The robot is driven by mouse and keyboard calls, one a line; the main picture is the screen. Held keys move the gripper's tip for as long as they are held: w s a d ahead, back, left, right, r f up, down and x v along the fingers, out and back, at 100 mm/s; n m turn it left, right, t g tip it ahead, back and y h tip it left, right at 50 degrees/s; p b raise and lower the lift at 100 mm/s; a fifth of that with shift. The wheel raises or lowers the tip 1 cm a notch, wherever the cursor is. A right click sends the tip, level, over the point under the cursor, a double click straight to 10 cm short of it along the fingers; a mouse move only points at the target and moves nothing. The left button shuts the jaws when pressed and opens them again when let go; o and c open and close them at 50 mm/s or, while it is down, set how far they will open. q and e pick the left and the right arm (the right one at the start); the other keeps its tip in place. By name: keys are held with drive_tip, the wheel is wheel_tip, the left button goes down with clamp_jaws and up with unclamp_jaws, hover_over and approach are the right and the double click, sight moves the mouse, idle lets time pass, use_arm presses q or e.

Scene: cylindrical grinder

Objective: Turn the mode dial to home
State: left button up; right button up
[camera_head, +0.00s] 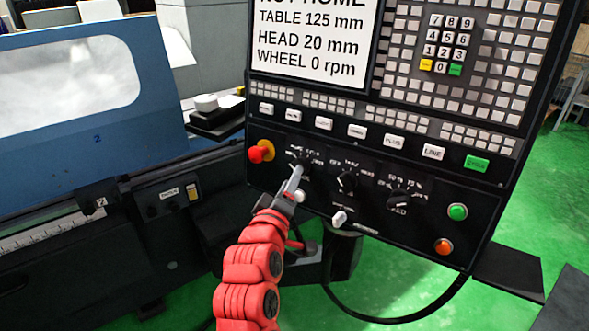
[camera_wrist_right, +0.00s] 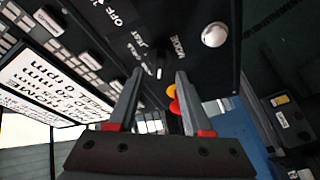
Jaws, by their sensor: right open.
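The mode dial (camera_head: 301,164) is the leftmost of several black dials on the lower part of the control panel (camera_head: 270,180). In the head view, my right gripper (camera_head: 294,180) reaches it from below and partly covers it. In the right wrist view, the dial (camera_wrist_right: 158,72) shows between and just beyond the tips of my right gripper (camera_wrist_right: 158,78), beside a label that reads MODE. The fingers are apart, with a gap around the dial; contact cannot be told. The dial's exact setting is too small to read. My left gripper is not in view.
The screen (camera_head: 312,45) shows HOME at its cut-off top line. A red emergency knob (camera_head: 261,151) is left of the dial. A white-tipped lever (camera_head: 339,217) and a silver knob (camera_wrist_right: 214,35) are nearby. More dials (camera_head: 346,181) stand to the right.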

drive_tip(key=x, duration=0.3)
drive_tip(key=shift+w, duration=0.35)
clamp_jaws()
